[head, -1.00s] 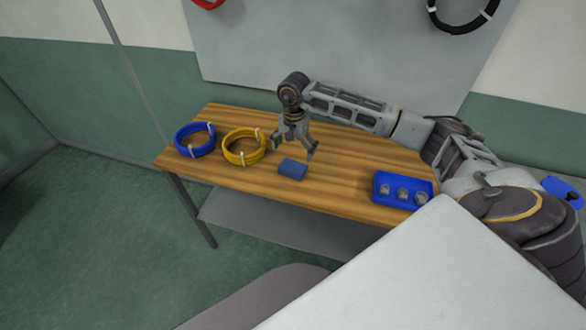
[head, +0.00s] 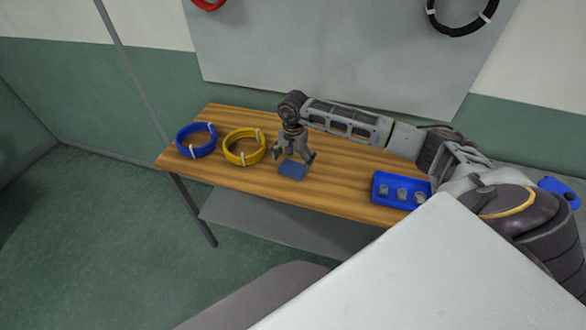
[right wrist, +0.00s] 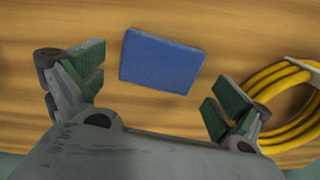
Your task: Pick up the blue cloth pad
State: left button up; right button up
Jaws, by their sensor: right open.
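The blue cloth pad (head: 292,170) lies flat on the wooden table near its front edge. In the right wrist view the pad (right wrist: 162,62) sits between and a little beyond the fingertips, turned slightly, with free table around it. My right gripper (head: 293,160) points down just over the pad, its fingers spread to either side. In the right wrist view the gripper (right wrist: 155,92) is open and empty, with green finger pads. The fingers appear apart from the pad. My left gripper is not in view.
A yellow cable coil (head: 244,147) lies close left of the gripper, also at the right of the wrist view (right wrist: 290,105). A blue cable coil (head: 196,140) lies farther left. A blue tray (head: 378,188) with small metal cups stands at the right. The wooden table (head: 335,180) between is clear.

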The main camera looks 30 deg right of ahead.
aim_at(293, 166)
jog(key=shift+f, duration=1.5)
jog(key=shift+c, duration=0.4)
jog(key=c, duration=0.7)
